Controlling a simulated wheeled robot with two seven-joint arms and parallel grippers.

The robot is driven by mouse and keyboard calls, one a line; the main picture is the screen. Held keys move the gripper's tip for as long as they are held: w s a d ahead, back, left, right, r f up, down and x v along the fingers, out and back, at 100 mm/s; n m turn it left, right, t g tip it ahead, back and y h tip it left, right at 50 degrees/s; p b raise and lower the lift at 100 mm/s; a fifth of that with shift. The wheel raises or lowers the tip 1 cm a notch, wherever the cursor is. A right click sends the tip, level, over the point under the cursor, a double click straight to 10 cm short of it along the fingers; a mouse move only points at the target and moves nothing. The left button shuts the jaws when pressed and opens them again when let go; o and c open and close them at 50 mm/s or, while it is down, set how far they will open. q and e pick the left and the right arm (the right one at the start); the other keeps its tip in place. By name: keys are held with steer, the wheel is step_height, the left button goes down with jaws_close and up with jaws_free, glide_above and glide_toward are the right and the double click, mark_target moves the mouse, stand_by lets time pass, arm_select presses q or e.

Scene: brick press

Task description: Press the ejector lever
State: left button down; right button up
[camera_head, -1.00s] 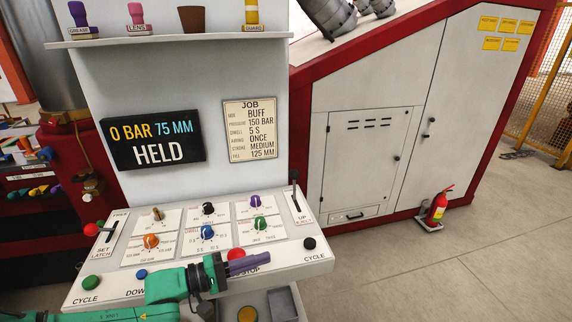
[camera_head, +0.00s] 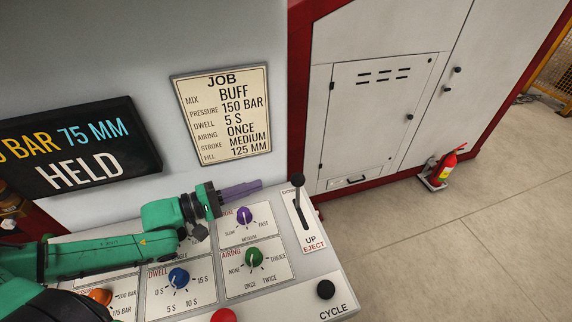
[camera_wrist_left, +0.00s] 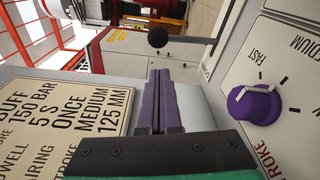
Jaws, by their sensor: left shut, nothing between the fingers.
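The ejector lever (camera_head: 298,181) stands at the right end of the control panel, a black ball on a thin stem in a dark slot marked UP EJECT. The ball is at the slot's far end. My left gripper (camera_head: 257,185) is shut and empty, its purple fingers pointing right toward the lever, a short gap short of the ball in the picture. In the left wrist view, the shut fingers (camera_wrist_left: 160,78) point at the black ball (camera_wrist_left: 157,37), which appears just beyond the tips. My right gripper is not in view.
The purple stroke knob (camera_head: 245,215) lies just below my gripper, with the green airing knob (camera_head: 254,257) and blue dwell knob (camera_head: 179,278) nearer. A black cycle button (camera_head: 326,289) is at the front right. The job card (camera_head: 222,115) hangs on the wall behind.

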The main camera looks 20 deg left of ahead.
mark_target(298, 191)
arm_select(q)
steer(key=b+x, duration=0.2)
steer(key=x, duration=0.2)
steer(key=shift+w+f, duration=0.1)
steer(key=shift+w, duration=0.2)
steer(key=x, duration=0.5)
steer(key=shift+w+d, duration=0.1)
steer(key=shift+d, duration=0.2)
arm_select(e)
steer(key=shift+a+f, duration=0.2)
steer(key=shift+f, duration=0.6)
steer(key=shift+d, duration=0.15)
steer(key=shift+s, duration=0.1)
